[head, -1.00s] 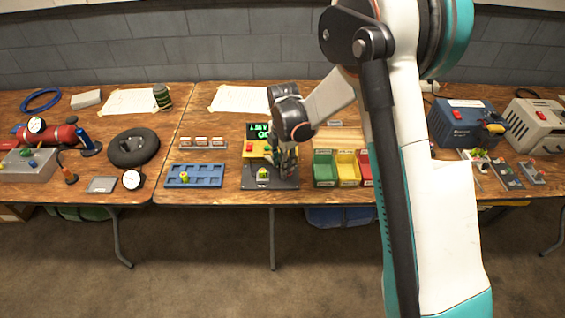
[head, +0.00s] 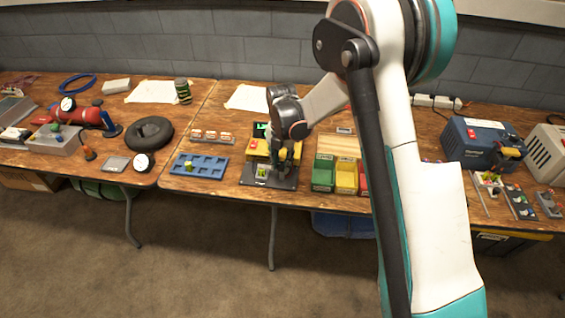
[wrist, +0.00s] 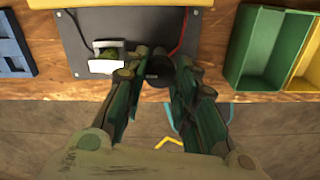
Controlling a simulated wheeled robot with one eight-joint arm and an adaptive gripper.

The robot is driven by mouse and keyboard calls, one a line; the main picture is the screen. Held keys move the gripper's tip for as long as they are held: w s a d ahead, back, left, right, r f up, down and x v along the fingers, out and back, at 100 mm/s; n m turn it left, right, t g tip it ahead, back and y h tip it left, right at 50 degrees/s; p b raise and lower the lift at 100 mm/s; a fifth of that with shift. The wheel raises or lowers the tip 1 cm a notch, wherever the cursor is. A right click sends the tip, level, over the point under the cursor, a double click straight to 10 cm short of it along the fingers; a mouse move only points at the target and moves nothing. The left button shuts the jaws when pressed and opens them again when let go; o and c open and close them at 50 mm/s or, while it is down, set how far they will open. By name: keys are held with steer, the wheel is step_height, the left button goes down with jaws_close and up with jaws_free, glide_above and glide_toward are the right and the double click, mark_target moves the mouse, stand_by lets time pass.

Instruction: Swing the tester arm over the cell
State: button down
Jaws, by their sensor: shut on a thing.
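The tester is a yellow box (head: 256,148) with a red button and a green display, on a dark base plate (head: 277,182). The small green cell (head: 262,171) sits in a pale cradle on the plate; it also shows in the wrist view (wrist: 110,52). My gripper (head: 287,164) is over the plate, just right of the cell. In the wrist view my gripper (wrist: 159,80) is shut on the round black end of the tester arm (wrist: 158,70), to the right of the cell and apart from it. The rest of the tester arm is mostly hidden.
A blue compartment tray (head: 200,172) with a green item in it is left of the tester. Green (head: 323,176) and yellow bins (head: 346,180) stand close on the right. A red wire (wrist: 180,38) runs near the fingers. The table's front edge is close.

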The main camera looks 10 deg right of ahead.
mark_target(282, 164)
stand_by(0.3)
steer(key=c, duration=1.2)
jaws_free()
steer(key=shift+c, duration=0.2)
step_height(282, 164, up, 12)
